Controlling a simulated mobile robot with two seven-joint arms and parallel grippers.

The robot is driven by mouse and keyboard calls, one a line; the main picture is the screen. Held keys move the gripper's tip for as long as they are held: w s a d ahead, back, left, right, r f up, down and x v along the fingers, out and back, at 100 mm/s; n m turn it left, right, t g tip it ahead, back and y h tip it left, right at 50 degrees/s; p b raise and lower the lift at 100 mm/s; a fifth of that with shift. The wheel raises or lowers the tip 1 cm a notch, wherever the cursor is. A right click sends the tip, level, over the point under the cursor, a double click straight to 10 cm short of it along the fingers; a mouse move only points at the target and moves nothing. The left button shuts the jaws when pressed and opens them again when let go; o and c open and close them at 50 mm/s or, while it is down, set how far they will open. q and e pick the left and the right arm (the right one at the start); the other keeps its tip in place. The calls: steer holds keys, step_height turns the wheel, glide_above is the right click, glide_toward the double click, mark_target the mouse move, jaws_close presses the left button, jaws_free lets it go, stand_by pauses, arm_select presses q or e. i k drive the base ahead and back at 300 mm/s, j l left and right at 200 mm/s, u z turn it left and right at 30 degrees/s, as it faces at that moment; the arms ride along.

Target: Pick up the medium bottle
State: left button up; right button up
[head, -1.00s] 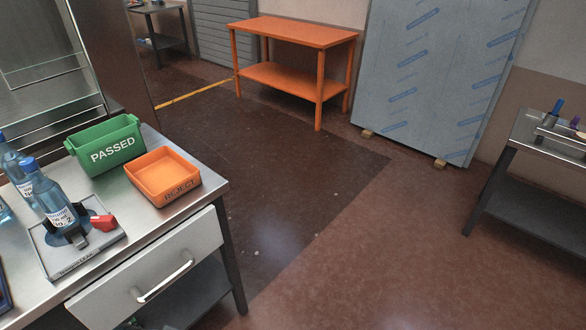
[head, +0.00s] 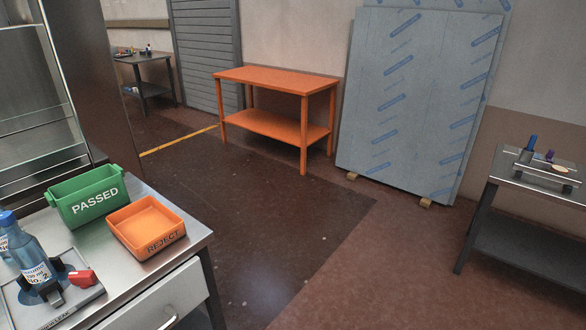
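A blue-capped bottle (head: 29,252) labelled "No. 2" stands upright in a dark clamp on a grey test fixture (head: 83,299) at the lower left of the head view. Part of another bottle shows behind it at the left edge. On the table at the right stand a blue bottle-like item (head: 528,150) and a purple-topped item (head: 549,156), both small. I cannot tell which of these is the medium bottle. Neither of my grippers is in view.
A green PASSED bin (head: 88,212) and an orange REJECT tray (head: 146,226) stand on the steel bench (head: 196,236). An orange table (head: 283,82) and wrapped panels (head: 425,95) stand at the back. The floor (head: 262,205) between is clear.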

mark_target(37, 266)
steer(key=u, duration=1.65)
